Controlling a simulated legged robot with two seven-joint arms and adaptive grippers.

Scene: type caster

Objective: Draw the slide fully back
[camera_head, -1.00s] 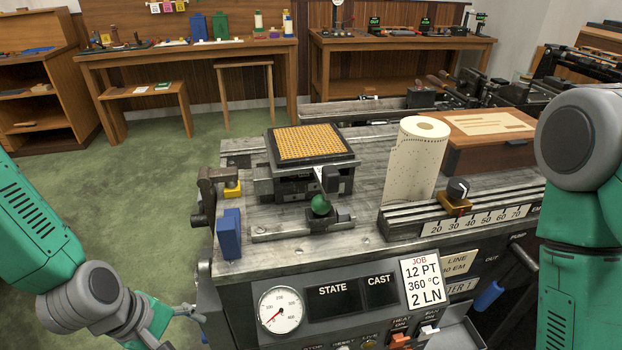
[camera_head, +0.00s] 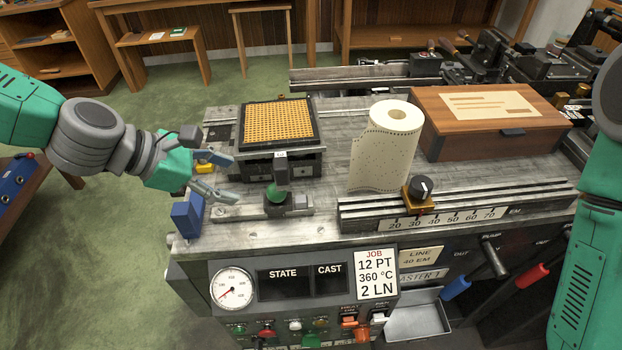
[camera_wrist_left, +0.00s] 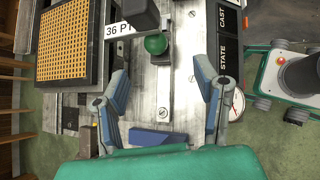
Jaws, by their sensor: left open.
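A green ball knob (camera_head: 277,195) sits at the machine's front, on a dark block on a slotted metal strip (camera_head: 236,212). In the left wrist view the knob (camera_wrist_left: 156,44) is beyond the fingertips, beside a "36 PT" label (camera_wrist_left: 118,29). A carriage holds the yellow gridded plate (camera_head: 277,122) behind the knob. Which part is the slide is not clear to me. My left gripper (camera_head: 235,179) is open and empty, left of the knob and apart from it; its fingers also show in the left wrist view (camera_wrist_left: 160,70). My right gripper is out of view.
A paper roll (camera_head: 386,147), a dial knob (camera_head: 420,189) on the scale rail and a wooden box (camera_head: 490,120) stand to the right.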

